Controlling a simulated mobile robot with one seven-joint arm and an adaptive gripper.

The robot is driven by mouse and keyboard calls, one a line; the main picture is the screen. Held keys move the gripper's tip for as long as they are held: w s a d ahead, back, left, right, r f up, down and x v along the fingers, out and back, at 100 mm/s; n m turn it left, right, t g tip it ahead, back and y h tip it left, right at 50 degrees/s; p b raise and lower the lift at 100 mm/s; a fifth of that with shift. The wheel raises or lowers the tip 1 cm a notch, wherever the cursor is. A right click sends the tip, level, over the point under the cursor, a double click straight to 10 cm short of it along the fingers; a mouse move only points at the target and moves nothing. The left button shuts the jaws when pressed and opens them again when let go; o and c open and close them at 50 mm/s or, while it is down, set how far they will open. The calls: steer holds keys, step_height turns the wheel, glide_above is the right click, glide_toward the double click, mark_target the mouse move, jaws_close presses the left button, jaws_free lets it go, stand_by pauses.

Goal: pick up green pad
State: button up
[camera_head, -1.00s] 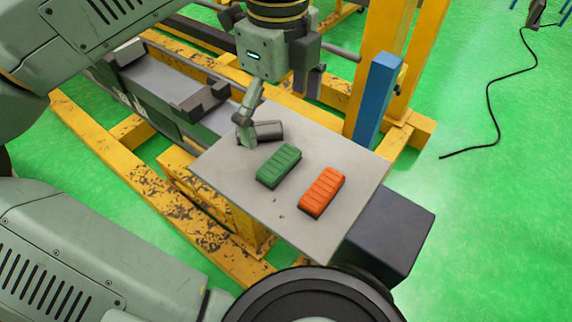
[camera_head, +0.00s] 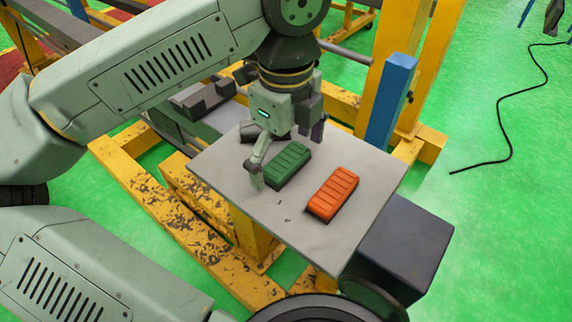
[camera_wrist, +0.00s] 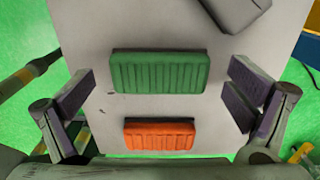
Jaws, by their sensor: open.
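The green pad (camera_head: 288,165) is a ribbed block lying flat on a grey plate (camera_head: 262,205). In the wrist view the green pad (camera_wrist: 160,72) lies crosswise, a little above the middle of the picture. My gripper (camera_head: 285,155) is low over the plate, by the far left end of the green pad in the head view. In the wrist view my open gripper (camera_wrist: 162,90) has one finger at the left and one at the right, with the pad between them in the picture and apart from both. Its exact height above the pad cannot be told.
An orange ribbed pad (camera_head: 333,193) lies on the plate beside the green one. A dark grey object (camera_wrist: 237,12) lies at the plate's top edge in the wrist view. A blue post (camera_head: 390,100) and yellow frame (camera_head: 420,75) stand close by the plate's far right side.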

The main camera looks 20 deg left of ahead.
steer(key=shift+r, duration=0.1)
steer(key=shift+c, duration=0.5)
steer(key=c, duration=1.2)
steer(key=shift+o, duration=0.2)
